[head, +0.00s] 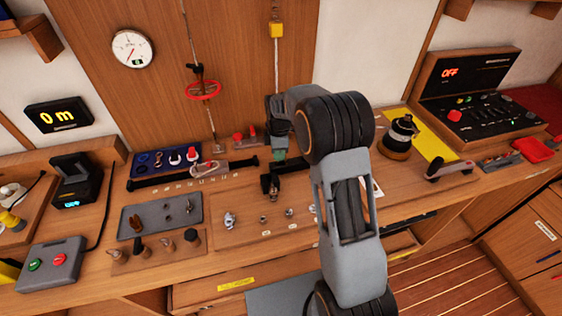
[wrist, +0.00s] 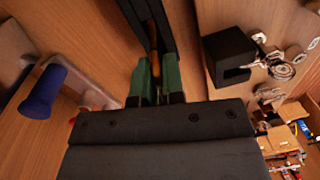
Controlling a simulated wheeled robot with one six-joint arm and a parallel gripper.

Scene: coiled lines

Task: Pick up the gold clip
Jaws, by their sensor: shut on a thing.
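My gripper (head: 279,156) hangs over the middle of the wooden bench in the head view, its green fingertips pointing down. In the wrist view the green fingertips (wrist: 155,82) are closed around a narrow gold-brown piece, which looks like the gold clip (wrist: 153,42). It sticks out beyond the tips, in front of a long black bar (wrist: 146,12). Whether the clip touches the bar I cannot tell. In the head view I cannot make out the clip at the fingertips.
A black bracket (head: 269,184) stands just below my gripper, also in the wrist view (wrist: 228,55). A grey tray (head: 160,216) with small parts lies left. Several metal shackles (head: 230,220) lie in front. A black winch (head: 398,136) stands right. A red-ringed line (head: 203,90) hangs behind.

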